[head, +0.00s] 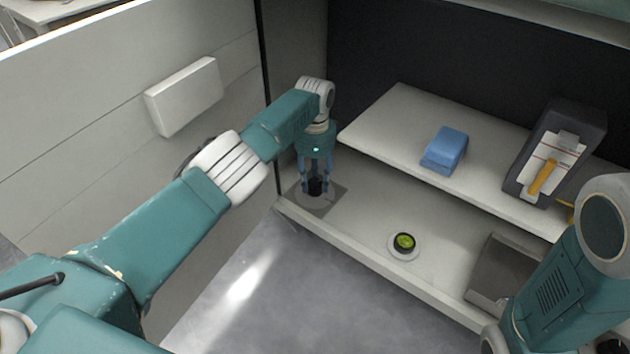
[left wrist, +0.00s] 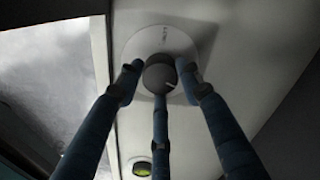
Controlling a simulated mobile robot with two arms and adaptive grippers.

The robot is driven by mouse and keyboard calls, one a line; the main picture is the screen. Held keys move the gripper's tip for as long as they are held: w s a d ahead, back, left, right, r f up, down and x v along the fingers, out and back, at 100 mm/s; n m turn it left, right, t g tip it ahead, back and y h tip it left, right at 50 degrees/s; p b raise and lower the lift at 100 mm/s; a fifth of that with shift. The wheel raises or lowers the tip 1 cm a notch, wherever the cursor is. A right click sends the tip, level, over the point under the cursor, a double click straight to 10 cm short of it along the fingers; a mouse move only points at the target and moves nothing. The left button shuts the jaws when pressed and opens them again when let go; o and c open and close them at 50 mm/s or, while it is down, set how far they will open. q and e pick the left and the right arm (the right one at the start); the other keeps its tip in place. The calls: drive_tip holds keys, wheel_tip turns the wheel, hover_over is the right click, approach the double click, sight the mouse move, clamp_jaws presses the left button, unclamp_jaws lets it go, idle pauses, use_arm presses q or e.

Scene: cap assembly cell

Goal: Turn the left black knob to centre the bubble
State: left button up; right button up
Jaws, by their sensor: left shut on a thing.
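The left black knob (head: 315,186) stands on a pale round plate at the left end of the lower shelf. In the left wrist view the knob (left wrist: 160,74) shows a small light mark on its top. My left gripper (head: 314,178) points down over the knob with its blue fingers around it. In the left wrist view the gripper (left wrist: 160,80) is shut on the knob. The bubble level (head: 404,241), a round green vial in a black ring, sits on a pale disc on the lower shelf. It shows partly in the left wrist view (left wrist: 141,169). The bubble's exact place is too small to tell.
A blue block (head: 444,150) and a dark holder with a yellow-handled item (head: 556,155) are on the upper shelf (head: 400,105). A grey tray (head: 503,268) is at the right of the lower shelf. My right arm is at the right edge, its gripper out of sight.

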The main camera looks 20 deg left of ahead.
sight(314, 183)
use_arm(q)
drive_tip(key=m, duration=0.5)
drive_tip(key=shift+a, duration=0.15)
drive_tip(key=shift+m, duration=0.3)
idle(0.3)
drive_tip(key=o, duration=1.1)
drive_tip(key=shift+o, duration=0.2)
drive_tip(key=shift+r, duration=0.15)
wheel_tip(314, 183, up, 12)
drive_tip(key=shift+f, duration=0.2)
